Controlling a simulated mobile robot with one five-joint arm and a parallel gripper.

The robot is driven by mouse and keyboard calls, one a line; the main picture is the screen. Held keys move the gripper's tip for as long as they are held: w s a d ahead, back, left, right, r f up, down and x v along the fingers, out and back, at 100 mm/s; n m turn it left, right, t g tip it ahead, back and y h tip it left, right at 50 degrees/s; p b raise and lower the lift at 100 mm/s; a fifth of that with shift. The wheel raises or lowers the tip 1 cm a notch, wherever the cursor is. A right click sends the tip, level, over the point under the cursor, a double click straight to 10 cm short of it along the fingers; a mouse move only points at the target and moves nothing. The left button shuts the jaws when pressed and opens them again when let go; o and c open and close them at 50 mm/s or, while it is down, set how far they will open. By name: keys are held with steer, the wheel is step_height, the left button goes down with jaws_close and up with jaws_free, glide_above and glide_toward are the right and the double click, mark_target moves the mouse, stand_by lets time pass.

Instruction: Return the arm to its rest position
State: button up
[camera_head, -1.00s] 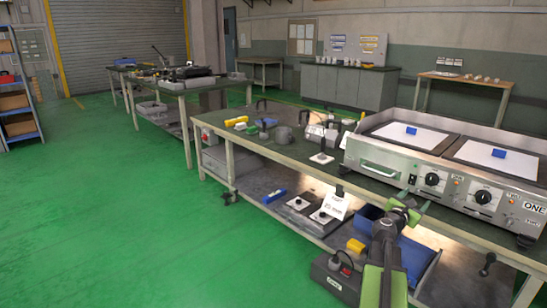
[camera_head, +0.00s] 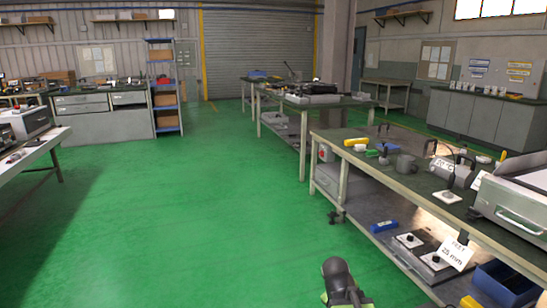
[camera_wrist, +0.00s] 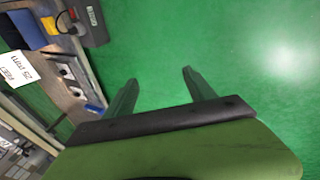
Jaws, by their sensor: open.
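My gripper (camera_wrist: 160,88) shows in the wrist view with its two dark green fingers spread apart and nothing between them. It hangs over the bare green floor, beside the workbench. In the head view only a dark and green piece of my arm (camera_head: 341,282) shows at the bottom edge, over the floor; I cannot make out the fingers there. The steel heating unit (camera_head: 515,215) stands on the workbench and is cut off by the right edge of the head view.
The workbench (camera_head: 400,184) runs along the right, with a lower shelf holding a blue box (camera_head: 384,226), a blue bin (camera_head: 508,282) and a "25 mm" card (camera_head: 456,252). The green floor (camera_head: 200,210) is wide and clear in the middle. A white-topped table (camera_head: 35,150) stands at the left.

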steer(key=s+a+m+g+y+p, duration=0.1)
steer(key=s+a+m+g+y, duration=0.2)
steer(key=s+a+m, duration=0.4)
step_height(320, 180, up, 34)
steer(key=n+p, duration=0.1)
steer(key=p, duration=3.4)
steer(key=shift+s+d, duration=0.15)
steer(key=shift+d, duration=0.25)
steer(key=shift+r, duration=0.1)
